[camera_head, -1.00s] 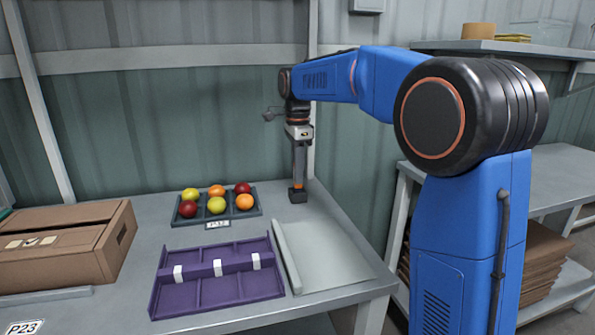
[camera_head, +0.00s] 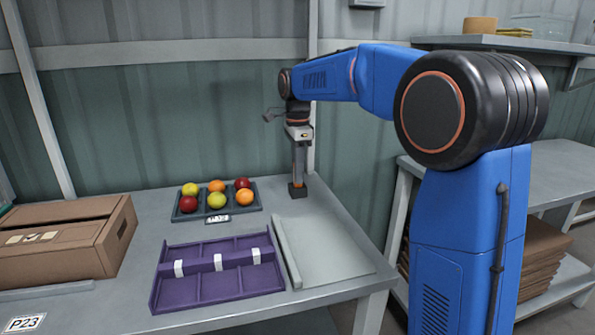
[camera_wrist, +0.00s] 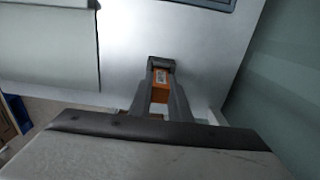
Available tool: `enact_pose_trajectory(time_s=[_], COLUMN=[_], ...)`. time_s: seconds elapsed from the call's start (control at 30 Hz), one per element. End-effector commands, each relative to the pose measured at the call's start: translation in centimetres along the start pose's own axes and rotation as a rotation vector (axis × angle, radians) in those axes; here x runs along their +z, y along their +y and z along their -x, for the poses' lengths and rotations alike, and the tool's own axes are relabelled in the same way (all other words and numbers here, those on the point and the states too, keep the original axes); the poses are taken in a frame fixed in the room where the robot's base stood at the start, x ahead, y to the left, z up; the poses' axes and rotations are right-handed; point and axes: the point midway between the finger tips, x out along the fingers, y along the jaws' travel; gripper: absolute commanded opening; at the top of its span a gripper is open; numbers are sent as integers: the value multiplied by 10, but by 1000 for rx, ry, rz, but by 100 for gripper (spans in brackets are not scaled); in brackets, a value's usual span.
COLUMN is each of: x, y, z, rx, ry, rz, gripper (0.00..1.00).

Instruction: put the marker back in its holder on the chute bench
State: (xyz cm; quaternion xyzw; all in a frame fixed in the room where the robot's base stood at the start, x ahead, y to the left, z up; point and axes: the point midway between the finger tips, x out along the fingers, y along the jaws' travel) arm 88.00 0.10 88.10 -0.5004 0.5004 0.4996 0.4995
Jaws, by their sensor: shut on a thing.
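My gripper (camera_head: 298,176) points straight down at the back right of the chute bench (camera_head: 130,285). It is shut on the orange marker (camera_wrist: 161,83), which shows between the fingers in the wrist view. The dark square holder (camera_head: 297,191) stands on the bench directly below the gripper, and it shows at the marker's far end in the wrist view (camera_wrist: 160,64). The marker's lower end is at the holder; its tip is hidden, so I cannot tell how deep it sits.
Left of the holder is a dark tray (camera_head: 232,213) of red, yellow and orange tomatoes. A purple divided tray (camera_head: 200,290) lies in front, beside a pale flat sheet (camera_head: 330,258). A cardboard box (camera_head: 60,255) stands at left. The corrugated wall (camera_head: 150,130) is close behind.

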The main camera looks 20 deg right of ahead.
Motion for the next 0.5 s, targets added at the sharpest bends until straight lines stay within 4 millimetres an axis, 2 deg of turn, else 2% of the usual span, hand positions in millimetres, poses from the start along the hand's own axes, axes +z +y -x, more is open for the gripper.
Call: enact_pose_trajectory(time_s=[0.2, 0.23, 0.3, 0.5], x=[0, 0, 0, 0], y=[0, 0, 0, 0], z=[-3, -3, -3, -3], rx=[0, 0, 0, 0], ry=[0, 0, 0, 0], rz=[0, 0, 0, 0], gripper=[0, 21, 38, 39])
